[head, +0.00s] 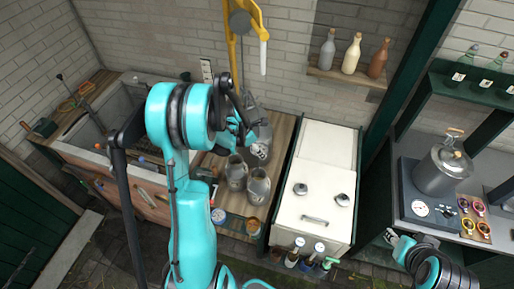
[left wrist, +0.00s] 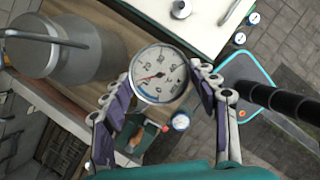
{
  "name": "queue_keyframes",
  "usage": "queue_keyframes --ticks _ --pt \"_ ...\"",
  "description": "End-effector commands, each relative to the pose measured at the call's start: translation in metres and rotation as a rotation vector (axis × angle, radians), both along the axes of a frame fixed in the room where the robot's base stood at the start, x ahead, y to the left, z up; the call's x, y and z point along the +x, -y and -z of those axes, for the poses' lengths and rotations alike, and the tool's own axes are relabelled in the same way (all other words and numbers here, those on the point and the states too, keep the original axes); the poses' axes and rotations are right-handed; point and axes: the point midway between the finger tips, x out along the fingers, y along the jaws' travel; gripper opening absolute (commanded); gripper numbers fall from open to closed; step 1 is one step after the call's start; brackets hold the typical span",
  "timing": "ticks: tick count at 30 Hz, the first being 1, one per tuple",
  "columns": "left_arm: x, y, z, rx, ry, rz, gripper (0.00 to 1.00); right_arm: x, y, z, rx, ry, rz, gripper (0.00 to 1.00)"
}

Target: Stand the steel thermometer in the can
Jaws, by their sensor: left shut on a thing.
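The steel thermometer, with a round white dial (left wrist: 158,73), is between the purple-padded fingers of my left gripper (left wrist: 163,77), which is shut on it. Its stem is hidden in the left wrist view. In the head view the dial (head: 261,151) shows small below my left gripper (head: 243,133). A large grey metal can (left wrist: 85,62) stands left of the dial in the left wrist view. In the head view a grey can (head: 262,130) is partly hidden behind my left gripper. My right gripper (head: 393,240) is at the lower right, away from these; its fingers are too small to judge.
A white cabinet (head: 318,195) with knobs is to the right. A steel pot (head: 441,170) stands on the right-hand shelf. A yellow post (head: 233,50) rises behind.

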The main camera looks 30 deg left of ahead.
Motion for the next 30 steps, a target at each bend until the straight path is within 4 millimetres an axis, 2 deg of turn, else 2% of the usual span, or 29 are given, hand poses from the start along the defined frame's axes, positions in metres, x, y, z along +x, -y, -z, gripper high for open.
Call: queue_keyframes --ticks 30 --pt "0.0 0.0 0.0 0.0 0.0 0.0 0.3 0.0 0.0 0.012 0.0 0.0 0.0 0.4"
